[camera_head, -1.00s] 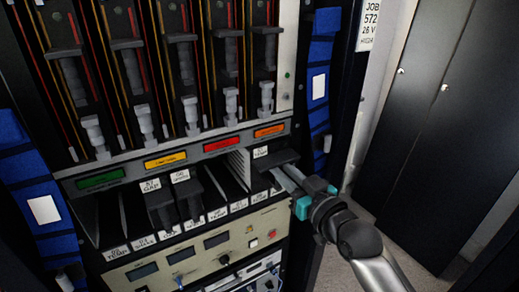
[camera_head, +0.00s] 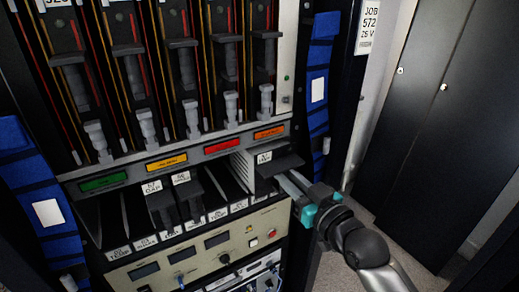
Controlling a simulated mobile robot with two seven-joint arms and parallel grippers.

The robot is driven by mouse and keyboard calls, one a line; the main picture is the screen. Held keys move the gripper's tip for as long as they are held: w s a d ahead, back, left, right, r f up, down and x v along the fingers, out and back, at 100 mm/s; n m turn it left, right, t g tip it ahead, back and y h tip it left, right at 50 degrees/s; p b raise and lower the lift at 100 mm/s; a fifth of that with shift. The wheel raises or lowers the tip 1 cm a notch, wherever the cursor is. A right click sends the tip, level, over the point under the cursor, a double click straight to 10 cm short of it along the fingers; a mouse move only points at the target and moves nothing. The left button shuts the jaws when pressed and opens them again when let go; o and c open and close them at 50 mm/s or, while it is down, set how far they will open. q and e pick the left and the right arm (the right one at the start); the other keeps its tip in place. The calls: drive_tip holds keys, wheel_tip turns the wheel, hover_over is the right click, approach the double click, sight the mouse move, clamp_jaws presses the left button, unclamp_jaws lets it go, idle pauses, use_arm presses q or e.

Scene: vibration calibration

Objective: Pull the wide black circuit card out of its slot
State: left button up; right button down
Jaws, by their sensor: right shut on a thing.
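The wide black circuit card (camera_head: 281,166) is at the right end of the lower card row, under the orange label. Its black front juts out of the slot, and a white label sits at its upper left. My right gripper (camera_head: 287,184) is shut on this front from the lower right, with its teal finger mounts just outside the rack. The rear of the card is hidden inside the slot. My left gripper is not in view.
Two other black cards (camera_head: 160,205) with white labels jut from the row to the left. A beige instrument panel (camera_head: 205,247) with displays and knobs lies below. Blue cable bundles (camera_head: 318,85) flank the rack. Dark cabinets (camera_head: 430,120) stand at right, with open floor before them.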

drive_tip(key=shift+s+d+r+p, duration=0.25)
drive_tip(key=shift+s+d+p, duration=0.25)
drive_tip(key=shift+s, duration=0.35)
